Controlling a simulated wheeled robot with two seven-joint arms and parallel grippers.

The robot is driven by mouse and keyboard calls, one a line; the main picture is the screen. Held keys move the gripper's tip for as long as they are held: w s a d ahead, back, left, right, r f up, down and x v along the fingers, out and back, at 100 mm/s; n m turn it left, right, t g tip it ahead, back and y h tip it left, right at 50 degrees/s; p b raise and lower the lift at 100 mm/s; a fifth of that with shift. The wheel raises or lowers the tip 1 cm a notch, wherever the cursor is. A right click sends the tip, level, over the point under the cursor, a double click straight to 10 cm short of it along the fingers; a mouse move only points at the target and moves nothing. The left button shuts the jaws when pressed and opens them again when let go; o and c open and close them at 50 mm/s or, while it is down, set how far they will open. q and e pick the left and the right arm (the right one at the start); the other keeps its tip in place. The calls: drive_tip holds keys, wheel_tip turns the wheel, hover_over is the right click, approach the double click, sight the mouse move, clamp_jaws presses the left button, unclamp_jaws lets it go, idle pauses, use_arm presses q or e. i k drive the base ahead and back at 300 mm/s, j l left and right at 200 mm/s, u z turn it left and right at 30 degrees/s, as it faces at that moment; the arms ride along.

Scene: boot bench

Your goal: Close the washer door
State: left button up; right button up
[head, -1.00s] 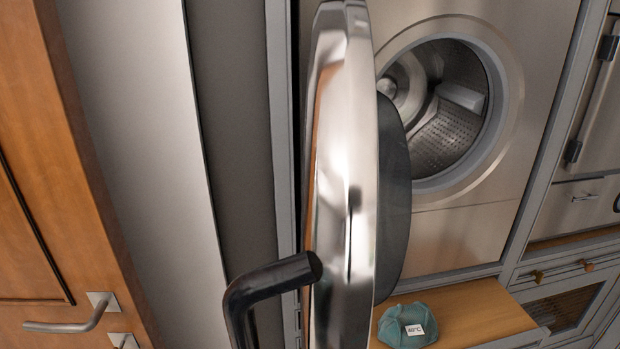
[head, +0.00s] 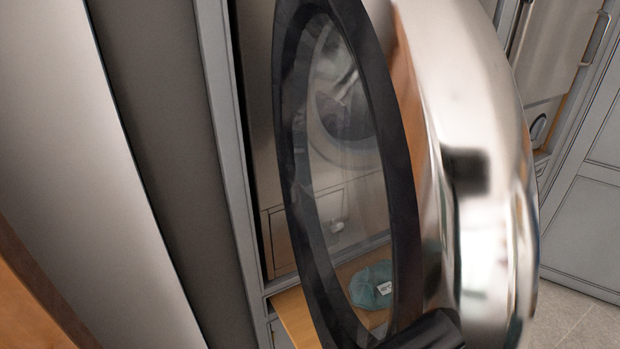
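The washer door (head: 485,230) stands open and fills the middle and right of the head view, very close to me. It has a shiny chrome rim, a black ring and a clear window. Part of its black handle (head: 425,333) shows at the bottom edge. Through the window I see the washer (head: 290,240) front and its dark round opening (head: 345,105), partly blurred by the glass. Neither of my grippers is in view.
A teal cap (head: 371,286) with a white tag lies on a wooden bench (head: 297,318) below the washer, seen partly through the window. Tall grey panels (head: 150,150) stand at left. Grey cabinets (head: 590,200) and bare floor (head: 580,310) show at right.

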sight(448, 176)
drive_tip(key=k+j+z, duration=0.45)
drive_tip(key=k+j, duration=0.25)
drive_tip(key=j, duration=0.3)
drive_tip(key=k+j+z, duration=0.4)
drive_tip(key=k+j, duration=0.4)
